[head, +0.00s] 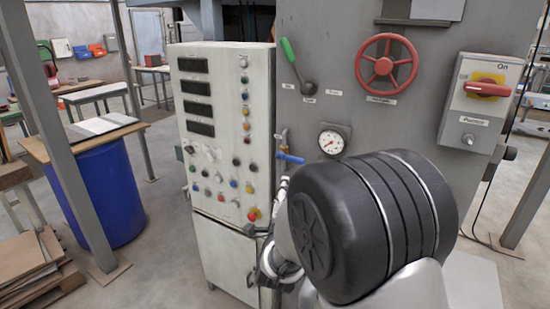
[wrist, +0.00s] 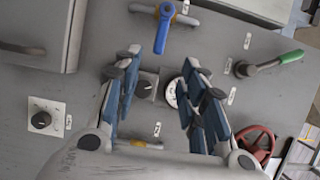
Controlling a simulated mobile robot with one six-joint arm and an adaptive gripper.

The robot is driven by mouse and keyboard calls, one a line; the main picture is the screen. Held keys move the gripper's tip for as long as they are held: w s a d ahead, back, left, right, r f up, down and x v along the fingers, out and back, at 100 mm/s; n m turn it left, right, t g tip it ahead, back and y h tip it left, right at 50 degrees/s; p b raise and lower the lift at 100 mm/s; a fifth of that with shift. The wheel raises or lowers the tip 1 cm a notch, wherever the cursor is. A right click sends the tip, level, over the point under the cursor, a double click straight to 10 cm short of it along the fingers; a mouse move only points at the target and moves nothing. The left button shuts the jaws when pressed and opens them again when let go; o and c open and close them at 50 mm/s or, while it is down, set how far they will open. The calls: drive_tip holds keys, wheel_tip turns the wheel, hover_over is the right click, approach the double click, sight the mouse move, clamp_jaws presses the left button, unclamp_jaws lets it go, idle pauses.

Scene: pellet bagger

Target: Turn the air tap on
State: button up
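The air tap (wrist: 163,28) has a blue lever handle and sits on a short grey pipe at the top of the wrist view. Its handle lies across the pipe. In the head view the blue handle (head: 290,158) points sideways, beside the control cabinet's right edge. My gripper (wrist: 161,62) is open and empty. Its two fingers are spread in front of the grey panel, with the tap beyond the fingertips and apart from them. In the head view my arm hides most of the gripper.
A pressure gauge (head: 331,142), a green-handled lever (head: 288,50), a red handwheel (head: 386,65) and a red rotary switch (head: 487,89) are on the same machine. The white control cabinet (head: 215,130) with several buttons stands left of the tap. A blue drum (head: 110,190) is further left.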

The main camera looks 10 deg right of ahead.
sight(296, 162)
drive_tip(key=x, duration=1.1)
drive_tip(key=b+x, duration=0.1)
drive_tip(key=x, duration=0.5)
drive_tip(key=shift+d, duration=0.35)
drive_tip(key=shift+s, duration=0.1)
drive_tip(key=shift+c, duration=0.4)
clamp_jaws()
